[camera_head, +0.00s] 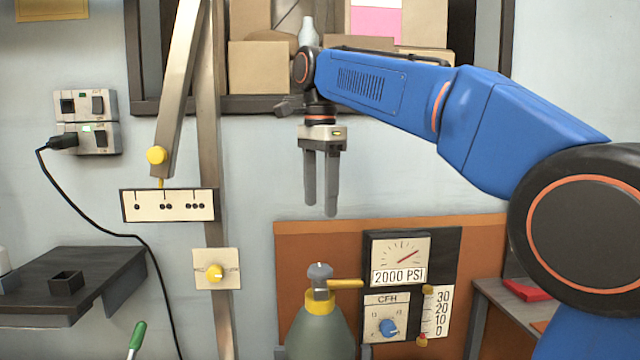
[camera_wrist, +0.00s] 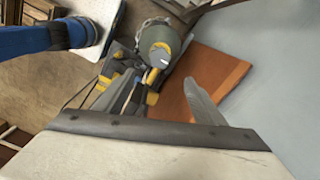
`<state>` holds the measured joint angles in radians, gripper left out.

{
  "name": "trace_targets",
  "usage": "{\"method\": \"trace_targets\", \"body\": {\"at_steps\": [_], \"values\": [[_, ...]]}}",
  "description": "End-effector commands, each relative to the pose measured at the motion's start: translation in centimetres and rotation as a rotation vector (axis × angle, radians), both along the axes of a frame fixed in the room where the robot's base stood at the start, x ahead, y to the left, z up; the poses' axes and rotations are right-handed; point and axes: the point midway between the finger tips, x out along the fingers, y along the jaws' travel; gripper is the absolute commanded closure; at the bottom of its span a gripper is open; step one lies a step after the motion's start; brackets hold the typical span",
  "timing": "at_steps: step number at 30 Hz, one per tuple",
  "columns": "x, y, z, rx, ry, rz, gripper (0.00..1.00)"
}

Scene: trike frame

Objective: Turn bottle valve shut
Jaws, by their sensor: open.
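The gas bottle (camera_head: 320,334) stands upright at the lower middle of the head view, grey-green with a yellow collar. Its valve knob (camera_head: 320,271) is a small grey cap on top, with a yellow outlet pipe running right to the gauge panel (camera_head: 412,250). The panel's pressure dial reads over a "2000 PSI" label, its needle pointing up and right. My gripper (camera_head: 325,212) is open and empty, pointing down above the valve and apart from it. In the wrist view the fingers (camera_wrist: 165,100) show, with the bottle (camera_wrist: 157,45) beyond them; the valve knob is hard to make out there.
A blue CFH knob (camera_head: 388,328) and a flow scale sit low on the panel. An orange board (camera_head: 300,240) stands behind the bottle. A dark shelf (camera_head: 75,285) is at left, a metal lever arm (camera_head: 180,90) hangs at upper left, and boxes (camera_head: 260,68) fill the upper shelf.

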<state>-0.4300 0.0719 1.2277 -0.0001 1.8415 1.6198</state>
Motion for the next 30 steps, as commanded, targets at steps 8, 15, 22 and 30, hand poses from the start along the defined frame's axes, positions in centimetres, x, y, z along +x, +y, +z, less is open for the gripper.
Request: {"method": "trace_targets", "body": {"at_steps": [8, 15, 22, 30], "values": [[0.0, 0.0, 2.5, 0.000, 0.000, 0.000, 0.37], [0.0, 0.0, 2.8, 0.000, -0.001, 0.000, 0.37], [-0.3, -0.5, 2.6, 0.002, -0.006, 0.013, 0.37], [-3.4, -5.6, -0.3, 0.017, -0.066, 0.190, 0.37]]}}
